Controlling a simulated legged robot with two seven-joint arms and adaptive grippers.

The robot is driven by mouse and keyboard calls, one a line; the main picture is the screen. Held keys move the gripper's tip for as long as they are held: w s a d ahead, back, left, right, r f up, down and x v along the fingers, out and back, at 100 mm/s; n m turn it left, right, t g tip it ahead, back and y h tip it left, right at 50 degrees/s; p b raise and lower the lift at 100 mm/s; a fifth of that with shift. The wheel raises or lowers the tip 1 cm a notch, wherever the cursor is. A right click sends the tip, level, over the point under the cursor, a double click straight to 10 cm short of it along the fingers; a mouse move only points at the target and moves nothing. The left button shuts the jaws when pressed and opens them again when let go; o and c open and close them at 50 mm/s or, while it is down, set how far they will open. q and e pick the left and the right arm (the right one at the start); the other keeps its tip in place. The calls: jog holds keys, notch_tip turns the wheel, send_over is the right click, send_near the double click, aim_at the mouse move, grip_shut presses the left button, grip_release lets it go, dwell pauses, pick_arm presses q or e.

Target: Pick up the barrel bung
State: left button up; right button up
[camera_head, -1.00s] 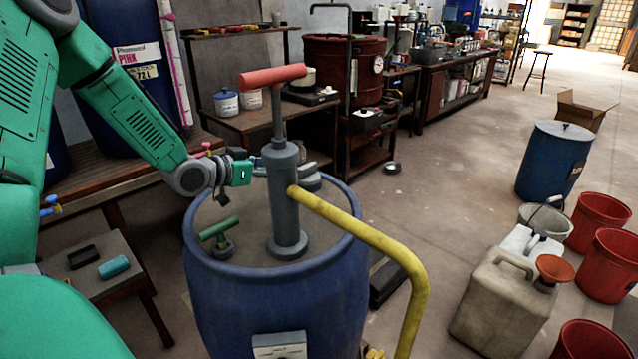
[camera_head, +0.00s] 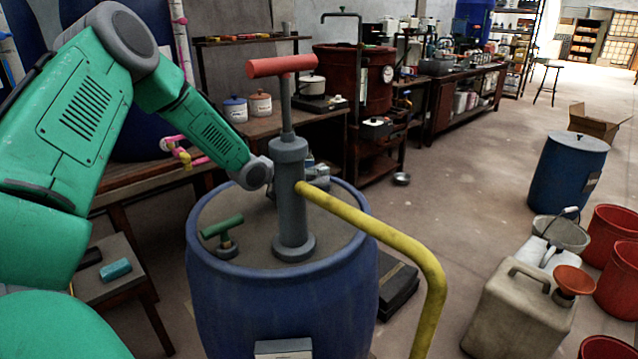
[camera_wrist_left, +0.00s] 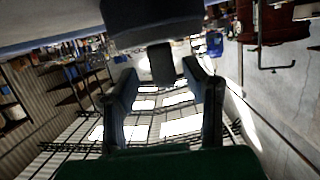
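The barrel bung (camera_head: 319,183) looks like a low grey plug on the blue barrel's lid (camera_head: 345,215), partly hidden behind the grey hand pump (camera_head: 289,190). In the left wrist view, a dark bung (camera_wrist_left: 160,62) with an upstanding tab appears in front of the fingers, its wide base at the top of the picture. My left gripper (camera_wrist_left: 160,82) is open, one finger on each side of the tab, with gaps visible. In the head view it is mostly hidden behind the pump. My right gripper is not in view.
The pump's red handle (camera_head: 281,66) and yellow spout (camera_head: 400,240) stand close to my left arm. A green T-handled fitting (camera_head: 223,236) is on the lid's left. A jerrycan (camera_head: 520,305) and red buckets (camera_head: 612,235) stand right.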

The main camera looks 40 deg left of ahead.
pick_arm(q)
jog(key=shift+w+a+f, duration=0.35)
jog(key=shift+w+f, duration=0.05)
jog(key=shift+w, duration=0.05)
jog(key=shift+a, duration=0.45)
jog(key=shift+w+d+r, duration=0.15)
jog(key=shift+d, duration=0.4)
grip_shut()
jog(key=shift+d+r, duration=0.1)
jog(key=shift+d, duration=0.1)
jog(key=shift+a, duration=0.1)
